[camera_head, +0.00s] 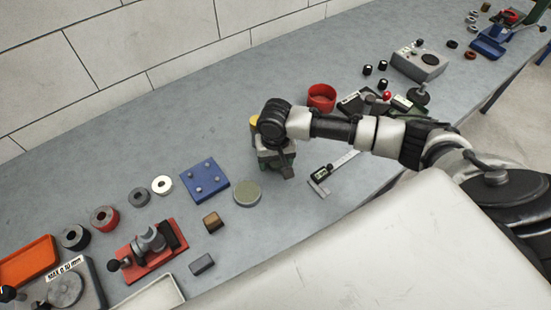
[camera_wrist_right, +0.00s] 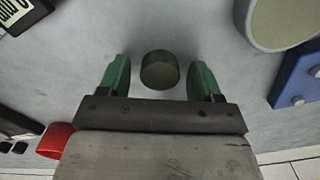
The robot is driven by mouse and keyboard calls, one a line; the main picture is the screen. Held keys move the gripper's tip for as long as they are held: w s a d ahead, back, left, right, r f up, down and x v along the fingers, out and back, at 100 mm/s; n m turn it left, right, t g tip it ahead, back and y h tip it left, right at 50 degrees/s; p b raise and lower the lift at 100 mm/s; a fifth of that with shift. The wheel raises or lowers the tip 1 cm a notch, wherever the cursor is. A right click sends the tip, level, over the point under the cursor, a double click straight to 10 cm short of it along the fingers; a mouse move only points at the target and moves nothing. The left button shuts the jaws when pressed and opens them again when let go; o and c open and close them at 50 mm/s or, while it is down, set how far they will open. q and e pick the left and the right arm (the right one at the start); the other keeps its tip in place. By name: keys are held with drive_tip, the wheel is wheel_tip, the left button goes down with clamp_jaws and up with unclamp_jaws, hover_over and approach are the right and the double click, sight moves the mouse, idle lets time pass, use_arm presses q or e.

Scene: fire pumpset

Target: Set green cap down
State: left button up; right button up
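My right gripper (camera_head: 277,172) hangs low over the middle of the bench. In the right wrist view its two green fingers (camera_wrist_right: 160,78) are spread apart. A small dark green round cap (camera_wrist_right: 160,70) sits between them, with a visible gap on both sides. It appears to rest on the grey bench top. In the head view the cap is hidden by my right gripper and wrist. My left gripper shows in neither view.
A round grey-green disc (camera_head: 247,193) and a blue plate with pegs (camera_head: 205,180) lie left of the gripper. A caliper (camera_head: 333,170) lies to its right.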

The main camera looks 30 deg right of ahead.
wheel_tip(320, 180, up, 12)
drive_tip(key=shift+r, duration=0.2)
idle(0.5)
idle(0.4)
